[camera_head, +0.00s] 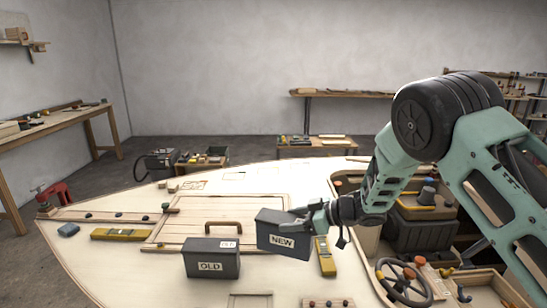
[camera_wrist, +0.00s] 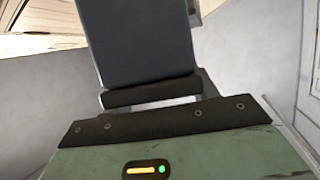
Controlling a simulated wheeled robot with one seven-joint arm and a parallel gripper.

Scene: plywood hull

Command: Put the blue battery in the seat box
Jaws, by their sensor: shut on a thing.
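My gripper (camera_head: 312,212) is shut on a dark blue-grey battery labelled NEW (camera_head: 283,240), above the plywood deck. The held battery (camera_wrist: 135,45) fills the upper middle of the wrist view, its dark face close to the camera. A second dark battery, labelled OLD (camera_head: 211,262), stands on the deck just left of the held one; the two look apart. A panelled wooden hatch (camera_head: 185,222) with a brown handle lies behind them, and its lid looks closed. I cannot tell for certain which part is the seat box.
An open cockpit with a black box (camera_head: 420,235) lies right, partly behind my arm. A steering wheel (camera_head: 403,280) sits front right. The left deck has free room.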

